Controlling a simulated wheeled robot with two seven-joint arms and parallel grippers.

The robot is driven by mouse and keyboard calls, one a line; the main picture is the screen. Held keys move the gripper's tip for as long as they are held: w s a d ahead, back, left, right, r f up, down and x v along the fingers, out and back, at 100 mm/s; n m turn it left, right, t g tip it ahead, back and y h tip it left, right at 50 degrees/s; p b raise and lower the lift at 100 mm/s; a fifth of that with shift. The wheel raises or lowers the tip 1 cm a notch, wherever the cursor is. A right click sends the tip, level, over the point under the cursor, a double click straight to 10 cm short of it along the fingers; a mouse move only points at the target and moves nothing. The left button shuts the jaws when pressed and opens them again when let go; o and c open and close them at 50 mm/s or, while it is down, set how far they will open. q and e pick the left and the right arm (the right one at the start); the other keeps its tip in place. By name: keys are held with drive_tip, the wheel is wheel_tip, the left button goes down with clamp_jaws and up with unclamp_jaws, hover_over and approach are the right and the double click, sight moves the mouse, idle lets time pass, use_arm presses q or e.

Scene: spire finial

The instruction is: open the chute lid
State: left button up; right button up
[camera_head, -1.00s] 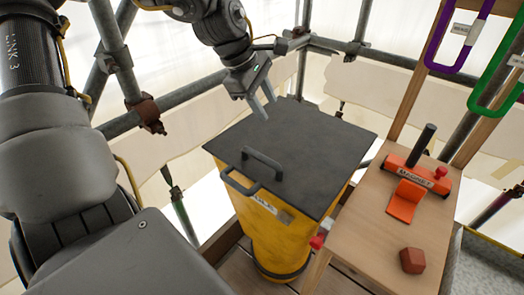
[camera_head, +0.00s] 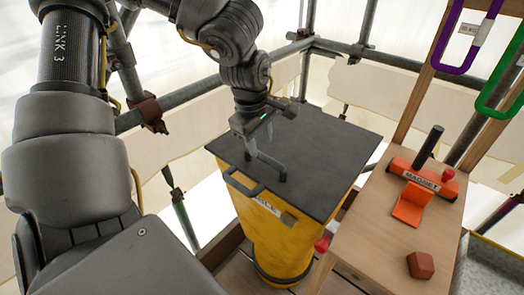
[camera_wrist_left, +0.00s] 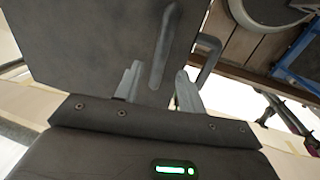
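The dark grey chute lid (camera_head: 325,150) lies flat and shut on the yellow chute (camera_head: 270,235). A raised bar handle (camera_head: 284,174) stands on the lid near its front left side. A second grey loop (camera_head: 240,187) sticks out at the lid's front edge. My left gripper (camera_head: 262,158) is low over the lid at the bar handle. In the left wrist view its two fingers (camera_wrist_left: 158,88) are apart, with the end of the bar handle (camera_wrist_left: 163,45) between them; I cannot tell whether they touch it. My right gripper is not in view.
A wooden shelf (camera_head: 370,240) right of the chute bears an orange magnet tool (camera_head: 425,177) and a red-brown block (camera_head: 420,264). Purple (camera_head: 455,65) and green (camera_head: 492,105) loops hang at the upper right. Scaffold tubes (camera_head: 180,100) stand behind.

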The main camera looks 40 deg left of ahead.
sight(263, 155)
use_arm(q)
drive_tip(key=shift+w+f, duration=0.2)
drive_tip(key=shift+f, duration=0.8)
drive_tip(key=shift+w+f, duration=0.15)
drive_tip(key=shift+f, duration=0.8)
drive_tip(key=shift+c, duration=0.3)
clamp_jaws()
